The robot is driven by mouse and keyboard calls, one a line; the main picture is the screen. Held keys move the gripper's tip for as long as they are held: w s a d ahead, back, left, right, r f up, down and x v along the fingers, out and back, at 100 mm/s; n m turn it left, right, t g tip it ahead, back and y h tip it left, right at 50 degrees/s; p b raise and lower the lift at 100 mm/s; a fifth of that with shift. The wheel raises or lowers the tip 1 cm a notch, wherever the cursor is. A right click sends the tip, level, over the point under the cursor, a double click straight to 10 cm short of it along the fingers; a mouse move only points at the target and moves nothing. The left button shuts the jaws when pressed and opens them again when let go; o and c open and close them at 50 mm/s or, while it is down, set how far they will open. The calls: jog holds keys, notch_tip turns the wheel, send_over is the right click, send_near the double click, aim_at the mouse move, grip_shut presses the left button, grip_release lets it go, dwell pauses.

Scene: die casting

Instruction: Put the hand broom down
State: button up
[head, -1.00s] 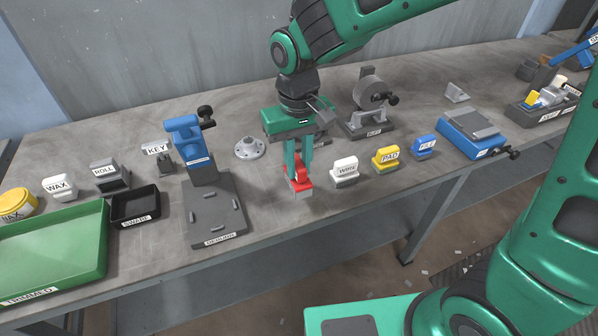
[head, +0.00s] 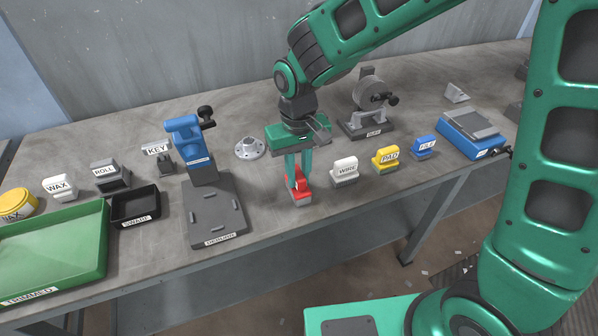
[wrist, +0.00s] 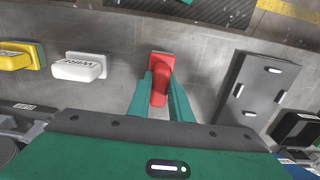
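The hand broom is a small red block (head: 298,186) with a pale grey underside, near the front middle of the bench. My gripper (head: 299,174) points down from above with its two green fingers on either side of the red part. In the wrist view the broom (wrist: 161,72) sits between the fingertips (wrist: 161,82), which appear to touch both its sides. The broom is upright with its underside at or very close to the bench top (head: 270,205); any small gap cannot be seen.
A white WIRE block (head: 345,172), a yellow PAD block (head: 386,159) and a blue FILE block (head: 423,147) stand in a row to the right. A grey fixture plate (head: 214,220) lies to the left. A flanged part (head: 249,149) is behind. The bench's front edge is close.

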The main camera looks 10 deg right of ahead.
jog(key=o, duration=0.3)
notch_tip(320, 180, up, 12)
jog(key=shift+r, duration=0.15)
dwell(0.4)
